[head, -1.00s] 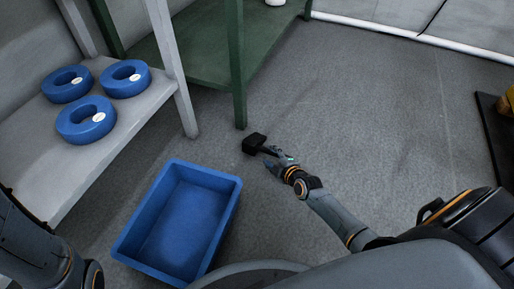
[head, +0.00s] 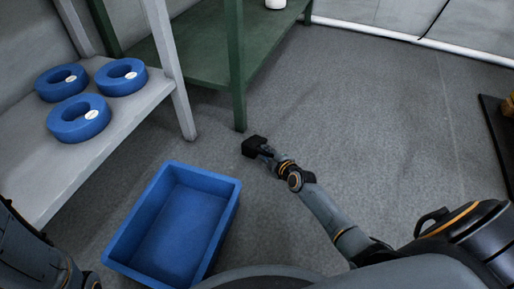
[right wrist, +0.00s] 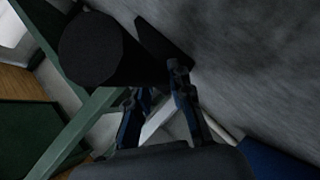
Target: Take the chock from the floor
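The chock (head: 254,146) is a small black block on the grey floor, beside the foot of the green post. In the right wrist view it appears as a large dark shape (right wrist: 150,40) just beyond the fingers. My right gripper (head: 267,152) is right at the chock's near right side. In the right wrist view its two fingers (right wrist: 157,85) are apart, with a gap between them and their tips close to the dark shape; contact is hard to tell. My left arm shows at the lower left, but its gripper is out of view.
A blue crate (head: 225,182), empty, stands on the floor left of my right arm. A grey shelf (head: 130,110) with three blue rings (head: 78,119) is at the left. A green rack post (head: 237,75) rises close behind the chock. The floor to the right is open.

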